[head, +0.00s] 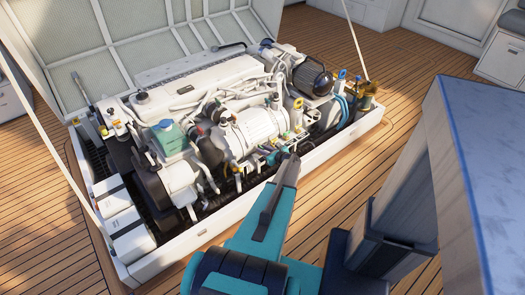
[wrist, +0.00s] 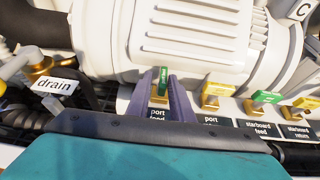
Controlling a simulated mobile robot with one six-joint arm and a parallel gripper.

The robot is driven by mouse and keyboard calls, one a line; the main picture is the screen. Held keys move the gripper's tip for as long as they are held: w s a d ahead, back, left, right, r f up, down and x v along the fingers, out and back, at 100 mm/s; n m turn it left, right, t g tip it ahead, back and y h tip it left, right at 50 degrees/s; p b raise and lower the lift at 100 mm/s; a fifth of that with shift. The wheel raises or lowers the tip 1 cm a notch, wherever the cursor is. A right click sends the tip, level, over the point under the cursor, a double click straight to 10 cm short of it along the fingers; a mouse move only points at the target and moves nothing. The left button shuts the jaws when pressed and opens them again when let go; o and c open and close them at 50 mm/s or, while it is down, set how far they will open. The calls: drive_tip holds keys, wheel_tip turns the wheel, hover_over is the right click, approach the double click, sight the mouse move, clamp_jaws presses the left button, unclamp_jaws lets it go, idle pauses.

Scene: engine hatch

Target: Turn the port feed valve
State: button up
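The port feed valve has a green handle (wrist: 163,74) on a brass body, seen in the wrist view in front of the white ribbed housing. The handle points away from me, roughly in line with my fingers. My gripper (wrist: 161,84) has one grey finger on each side of this valve, and the fingers are apart. Contact with the handle cannot be made out. The "port feed" label (wrist: 157,113) lies between the fingers, its lower line partly hidden. In the head view my gripper (head: 292,158) reaches the engine's near side; the valve is too small to tell there.
To the right stand the yellow port return handle (wrist: 219,87), the green starboard feed handle (wrist: 267,97) and the yellow starboard return handle (wrist: 304,102), close together. A "drain" label (wrist: 55,84) is at left. The white hatch rim (head: 330,142) runs below my arm.

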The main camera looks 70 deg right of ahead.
drive_tip(key=shift+d+r, duration=0.1)
drive_tip(key=shift+r, duration=0.1)
drive_tip(key=shift+s, duration=0.2)
drive_tip(key=shift+s+r, duration=0.15)
drive_tip(key=shift+s, duration=0.05)
drive_tip(key=v, duration=1.3)
drive_tip(key=shift+a, duration=0.25)
